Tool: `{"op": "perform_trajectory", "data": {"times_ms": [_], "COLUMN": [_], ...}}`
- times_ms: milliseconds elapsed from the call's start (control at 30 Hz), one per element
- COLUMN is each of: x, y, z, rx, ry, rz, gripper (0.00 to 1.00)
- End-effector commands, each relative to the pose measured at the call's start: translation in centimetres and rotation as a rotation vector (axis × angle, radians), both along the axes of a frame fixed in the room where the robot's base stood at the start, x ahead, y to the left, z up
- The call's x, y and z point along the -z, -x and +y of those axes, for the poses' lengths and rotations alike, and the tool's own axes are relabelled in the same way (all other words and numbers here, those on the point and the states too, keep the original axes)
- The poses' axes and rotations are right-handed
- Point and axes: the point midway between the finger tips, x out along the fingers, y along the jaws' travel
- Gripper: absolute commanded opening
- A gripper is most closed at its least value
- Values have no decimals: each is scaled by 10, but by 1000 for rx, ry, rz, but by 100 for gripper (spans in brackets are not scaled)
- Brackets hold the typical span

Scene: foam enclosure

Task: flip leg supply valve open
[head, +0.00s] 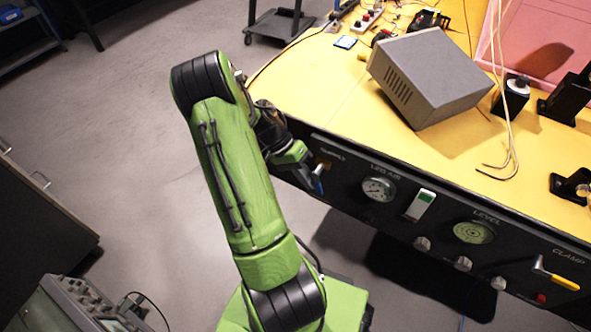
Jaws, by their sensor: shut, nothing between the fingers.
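The black front panel (403,207) runs along the edge of the yellow-topped table. Its left end has a small "SUPPLY" label. A small yellowish bit of the supply valve (325,165) shows just below that label. My gripper (318,182) is right at this valve, in front of the panel's left end. Its fingers are shut and look empty. My green arm and gripper hide part of the valve, so its lever angle and any contact are unclear. The "LEG AIR" gauge (378,189) is just right of my gripper.
Farther right on the panel are a green-and-white switch (419,205), a level gauge (473,232), several knobs and a yellow-handled clamp valve (556,276). A grey box (430,78) stands on the table above the panel. Open floor lies left of my arm.

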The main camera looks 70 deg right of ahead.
Motion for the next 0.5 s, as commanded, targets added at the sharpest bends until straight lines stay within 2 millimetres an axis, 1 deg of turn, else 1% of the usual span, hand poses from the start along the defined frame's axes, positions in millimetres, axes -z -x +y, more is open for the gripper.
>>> {"op": "perform_trajectory", "data": {"times_ms": [100,500], "x": [2,7], "y": [5,20], "z": [1,3], "rx": [-6,-5], "ry": [-21,-75], "rz": [118,477], "gripper": [0,0]}}
